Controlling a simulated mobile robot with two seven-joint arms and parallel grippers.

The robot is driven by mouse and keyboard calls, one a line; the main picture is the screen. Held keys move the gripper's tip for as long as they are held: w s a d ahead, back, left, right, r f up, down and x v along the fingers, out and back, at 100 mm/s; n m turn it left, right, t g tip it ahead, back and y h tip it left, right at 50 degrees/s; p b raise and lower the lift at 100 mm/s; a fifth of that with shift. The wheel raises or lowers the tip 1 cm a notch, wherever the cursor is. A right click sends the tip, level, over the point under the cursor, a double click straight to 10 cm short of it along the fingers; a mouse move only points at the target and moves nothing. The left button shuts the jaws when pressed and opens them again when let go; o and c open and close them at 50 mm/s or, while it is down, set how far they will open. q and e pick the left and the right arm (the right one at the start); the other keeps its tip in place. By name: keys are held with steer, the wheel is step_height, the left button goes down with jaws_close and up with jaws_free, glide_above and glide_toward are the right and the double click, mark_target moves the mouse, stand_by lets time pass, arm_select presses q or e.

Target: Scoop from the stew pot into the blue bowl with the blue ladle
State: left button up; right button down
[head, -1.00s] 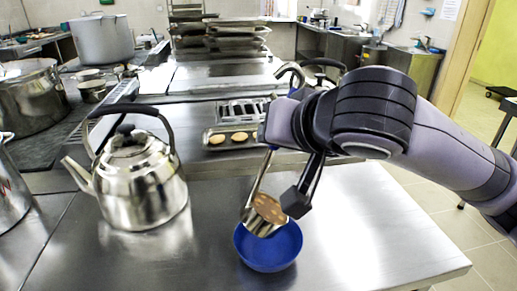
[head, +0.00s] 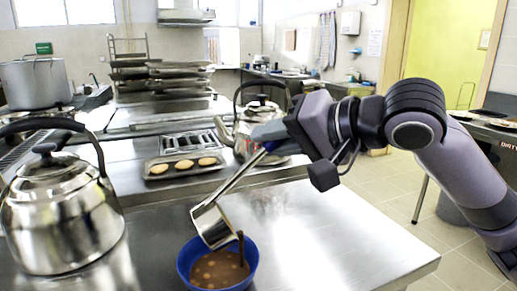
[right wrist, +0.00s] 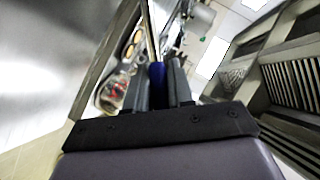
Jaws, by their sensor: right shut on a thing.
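My right gripper (head: 268,138) is shut on the blue ladle's handle. The blue grip (right wrist: 157,76) shows between the fingers in the right wrist view. The ladle's metal cup (head: 211,226) hangs steeply tipped over the blue bowl, and brown stew (head: 240,246) runs from it in a stream. The blue bowl (head: 252,266) stands on the steel counter and holds brown stew with pale bits; its near edge is close to the bottom of the view. A large metal pot (head: 35,82) stands at the back left; its contents are hidden. My left gripper is not in view.
A steel kettle (head: 60,212) stands on the counter at left, and another kettle (head: 262,120) stands behind my right gripper. A tray with round pale items (head: 184,167) lies behind the bowl. The counter (head: 345,235) to the bowl's right is clear.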

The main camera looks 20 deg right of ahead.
arm_select(q)
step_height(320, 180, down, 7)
steer(key=b, duration=0.6)
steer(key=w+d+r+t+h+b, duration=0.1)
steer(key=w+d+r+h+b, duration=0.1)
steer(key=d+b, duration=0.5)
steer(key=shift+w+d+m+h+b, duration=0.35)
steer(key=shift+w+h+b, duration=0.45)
steer(key=shift+b, duration=0.65)
arm_select(e)
steer(key=d+f+m+t+y, duration=0.3)
steer(key=d+f+m, duration=0.3)
steer(key=d+f, duration=0.3)
steer(key=shift+w+f+m+y, duration=0.3)
steer(key=shift+f+m+y, duration=0.1)
steer(key=shift+y, duration=0.2)
steer(key=shift+f, duration=0.15)
